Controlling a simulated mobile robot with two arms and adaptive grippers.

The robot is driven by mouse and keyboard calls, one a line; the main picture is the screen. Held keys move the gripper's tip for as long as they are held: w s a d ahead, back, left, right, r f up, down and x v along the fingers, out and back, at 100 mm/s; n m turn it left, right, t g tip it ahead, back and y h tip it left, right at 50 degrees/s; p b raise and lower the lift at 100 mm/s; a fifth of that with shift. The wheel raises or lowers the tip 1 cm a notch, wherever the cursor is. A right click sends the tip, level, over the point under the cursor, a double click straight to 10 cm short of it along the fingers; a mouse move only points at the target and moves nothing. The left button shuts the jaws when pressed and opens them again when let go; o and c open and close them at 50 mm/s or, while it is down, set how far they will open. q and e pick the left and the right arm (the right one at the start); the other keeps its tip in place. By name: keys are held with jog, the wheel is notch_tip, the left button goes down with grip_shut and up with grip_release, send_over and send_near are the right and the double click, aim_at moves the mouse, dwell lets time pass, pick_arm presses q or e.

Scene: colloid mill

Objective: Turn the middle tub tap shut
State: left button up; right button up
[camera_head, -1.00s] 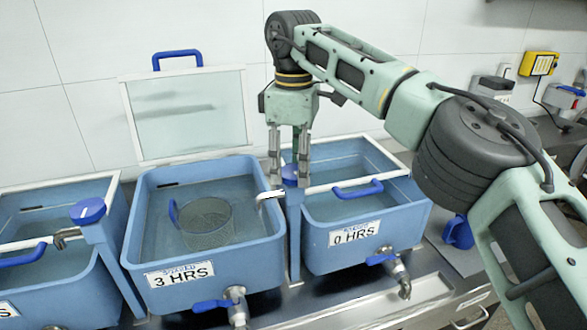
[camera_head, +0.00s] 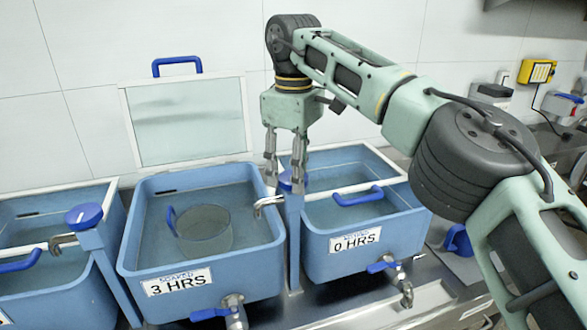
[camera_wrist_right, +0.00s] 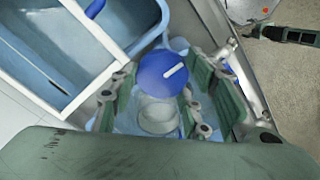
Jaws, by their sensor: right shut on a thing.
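The middle tub (camera_head: 249,276) is blue and labelled 3 HRS. Its tap has a round blue knob (camera_head: 286,182) on a blue post at the tub's right edge, with a metal spout (camera_head: 267,202) over the water. My right gripper (camera_head: 284,187) points down with one finger on either side of this knob, shut on it. In the right wrist view the knob (camera_wrist_right: 162,77), with a white mark on top, sits between the fingers (camera_wrist_right: 157,97). The fingers partly hide the knob in the head view. My left gripper is not in view.
A clear beaker-like vessel (camera_head: 203,230) with a blue handle stands in the middle tub. The 0 HRS tub (camera_head: 370,259) is to the right. A left tub (camera_head: 62,300) has its own blue tap knob (camera_head: 84,215). A framed lid (camera_head: 188,120) stands behind.

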jog(key=o, duration=0.9)
jog(key=shift+w+d+r, duration=0.15)
jog(key=shift+w+r, duration=0.05)
jog(key=shift+o, duration=0.9)
jog(key=shift+f, duration=0.15)
jog(key=shift+s, duration=0.1)
